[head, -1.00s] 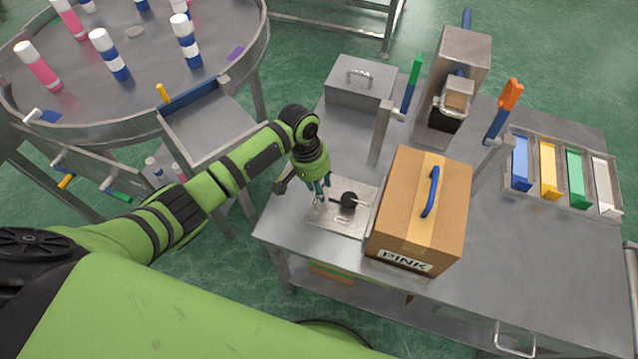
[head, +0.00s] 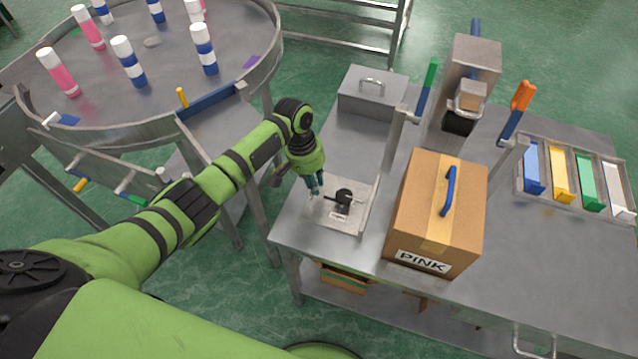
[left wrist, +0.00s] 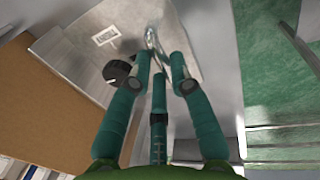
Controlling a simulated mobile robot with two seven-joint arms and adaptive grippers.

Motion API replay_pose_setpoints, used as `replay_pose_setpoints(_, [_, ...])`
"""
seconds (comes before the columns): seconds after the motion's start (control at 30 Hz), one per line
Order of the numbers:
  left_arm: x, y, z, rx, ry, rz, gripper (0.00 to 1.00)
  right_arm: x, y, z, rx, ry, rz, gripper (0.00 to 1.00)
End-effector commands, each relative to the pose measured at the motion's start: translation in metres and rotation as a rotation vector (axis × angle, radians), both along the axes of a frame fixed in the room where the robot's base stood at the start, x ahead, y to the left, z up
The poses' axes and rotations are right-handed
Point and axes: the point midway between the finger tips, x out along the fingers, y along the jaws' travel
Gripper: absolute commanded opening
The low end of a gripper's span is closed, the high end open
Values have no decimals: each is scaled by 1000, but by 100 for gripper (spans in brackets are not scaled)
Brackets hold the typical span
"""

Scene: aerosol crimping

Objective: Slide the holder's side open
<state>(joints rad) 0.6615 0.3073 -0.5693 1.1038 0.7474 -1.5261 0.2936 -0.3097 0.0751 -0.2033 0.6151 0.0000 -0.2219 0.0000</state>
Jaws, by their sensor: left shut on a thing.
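The holder is a low metal fixture with a flat plate (head: 334,225), a small label and a black knob (head: 343,196), on the table left of the PINK box. The knob also shows in the left wrist view (left wrist: 118,71). An upright metal wall stands at the plate's right edge. My left gripper (head: 315,190) is at the plate's left side, beside the knob. In the left wrist view its fingers (left wrist: 161,62) close around a shiny bent metal handle (left wrist: 151,38). The exact finger contact is partly hidden. My right gripper is out of view.
A cardboard box labelled PINK (head: 436,215) stands close right of the holder. A grey lidded box (head: 372,92) and lever posts are behind. Coloured bins (head: 562,175) are at the right. A round table (head: 100,105) with several bottles stands at the left.

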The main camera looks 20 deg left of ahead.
Motion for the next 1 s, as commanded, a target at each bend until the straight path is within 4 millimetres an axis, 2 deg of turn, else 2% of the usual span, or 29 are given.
replay_pose_setpoints(0.1, [1, 3, 0, 6, -2, 4, 0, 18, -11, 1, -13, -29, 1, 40])
replay_pose_setpoints(0.13, [1, 3, 0, 6, -2, 4, 33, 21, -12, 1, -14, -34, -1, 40])
replay_pose_setpoints(0.17, [1, 3, 0, 6, -2, 4, 45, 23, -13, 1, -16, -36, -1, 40])
replay_pose_setpoints(0.37, [1, 3, 0, 5, -3, 5, 45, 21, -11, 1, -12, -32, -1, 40])
replay_pose_setpoints(0.53, [1, 2, 1, 3, -4, 4, 45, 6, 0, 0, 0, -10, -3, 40])
replay_pose_setpoints(0.67, [2, 3, 9, 1, -6, 3, 45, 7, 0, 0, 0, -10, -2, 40])
replay_pose_setpoints(0.77, [2, 5, 24, 1, -8, 1, 45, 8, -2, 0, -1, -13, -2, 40])
replay_pose_setpoints(1.0, [2, 15, 75, 2, -9, 4, 45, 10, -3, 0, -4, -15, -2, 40])
